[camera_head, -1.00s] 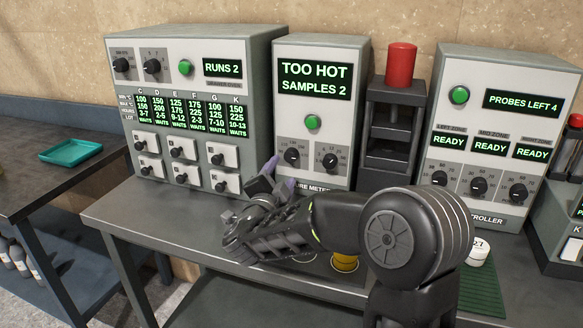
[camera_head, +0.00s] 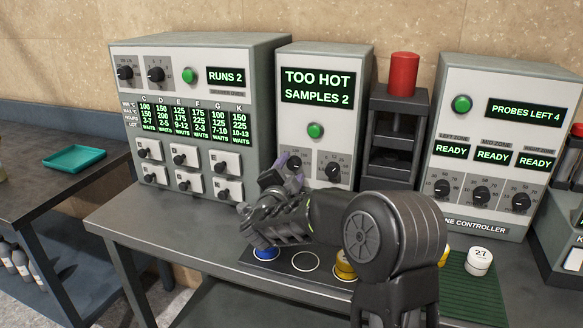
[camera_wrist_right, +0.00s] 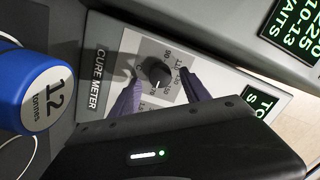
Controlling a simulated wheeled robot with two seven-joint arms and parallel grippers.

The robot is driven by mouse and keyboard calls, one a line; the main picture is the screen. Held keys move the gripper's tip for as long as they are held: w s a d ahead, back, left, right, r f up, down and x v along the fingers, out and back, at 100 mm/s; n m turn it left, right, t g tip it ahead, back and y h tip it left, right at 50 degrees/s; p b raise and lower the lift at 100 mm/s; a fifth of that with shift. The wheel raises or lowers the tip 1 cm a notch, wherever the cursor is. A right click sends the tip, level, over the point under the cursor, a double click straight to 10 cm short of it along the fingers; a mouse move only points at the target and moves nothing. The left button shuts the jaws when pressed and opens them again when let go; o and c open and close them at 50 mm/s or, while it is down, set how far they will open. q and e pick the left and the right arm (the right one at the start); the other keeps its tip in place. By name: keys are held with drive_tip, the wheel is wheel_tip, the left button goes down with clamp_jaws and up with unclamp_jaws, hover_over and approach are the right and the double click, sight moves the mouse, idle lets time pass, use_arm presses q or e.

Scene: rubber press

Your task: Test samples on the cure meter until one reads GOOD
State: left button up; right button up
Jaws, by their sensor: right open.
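The cure meter (camera_head: 315,150) stands at the back of the table. Its display (camera_head: 317,86) reads TOO HOT, SAMPLES 2. A green button (camera_head: 315,131) and two black dials sit below it. My right gripper (camera_head: 278,172) is in front of the left dial; in the right wrist view its open fingers (camera_wrist_right: 160,95) lie on either side of that dial (camera_wrist_right: 160,76), nothing held. Contact cannot be told. A blue sample marked 12 (camera_wrist_right: 38,88) is beside the gripper; part of it shows in the head view (camera_head: 265,253). A yellow sample (camera_head: 345,266) is partly hidden by my right arm.
A black tray (camera_head: 312,282) has an empty white ring (camera_head: 306,261). A white sample marked 27 (camera_head: 478,261) sits on a green mat (camera_head: 470,300). A press with a red cap (camera_head: 402,75) and a controller (camera_head: 497,145) stand right; an oven cabinet (camera_head: 195,110) stands left.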

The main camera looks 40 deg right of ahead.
drive_tip(key=shift+w+d, duration=0.25)
drive_tip(key=shift+d, duration=0.1)
drive_tip(key=shift+c, duration=0.4)
clamp_jaws()
